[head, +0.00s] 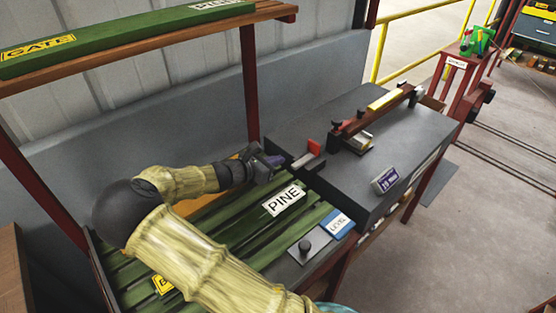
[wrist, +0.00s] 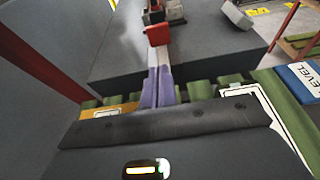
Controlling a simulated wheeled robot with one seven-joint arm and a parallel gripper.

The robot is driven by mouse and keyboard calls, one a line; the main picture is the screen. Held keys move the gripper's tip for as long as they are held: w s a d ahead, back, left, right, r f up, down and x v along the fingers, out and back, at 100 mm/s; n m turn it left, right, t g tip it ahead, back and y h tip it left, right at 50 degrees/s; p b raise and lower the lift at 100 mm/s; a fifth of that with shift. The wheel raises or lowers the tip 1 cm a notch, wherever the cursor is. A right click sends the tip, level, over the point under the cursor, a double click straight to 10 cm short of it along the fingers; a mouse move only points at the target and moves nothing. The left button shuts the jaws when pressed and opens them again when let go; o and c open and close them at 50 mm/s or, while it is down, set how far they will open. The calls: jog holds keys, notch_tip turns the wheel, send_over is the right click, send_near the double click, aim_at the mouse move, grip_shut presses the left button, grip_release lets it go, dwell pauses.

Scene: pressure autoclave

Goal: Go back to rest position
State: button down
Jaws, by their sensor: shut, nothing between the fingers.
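My gripper (head: 271,161) is at the end of my arm, low over the green slatted bench, just left of the dark grey block. In the wrist view my gripper (wrist: 158,90) shows as two purple-grey fingers close together, shut and empty. Their tips point towards a red-ended piece (wrist: 159,34) at the block's near edge. The same red-ended piece (head: 313,147) shows in the head view just right of the fingers. I cannot tell whether the fingers touch it.
The grey block (head: 420,130) carries a dark red bar with a yellow label (head: 385,99). A PINE sign (head: 284,199) and a blue LEVEL sign (head: 339,223) lie nearby. A shelf (head: 130,52) on red posts overhangs the back left. Open floor (head: 500,200) lies at right.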

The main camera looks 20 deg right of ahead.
jog(key=shift+r, duration=0.1)
notch_tip(320, 180, up, 10)
jog(key=p, duration=1)
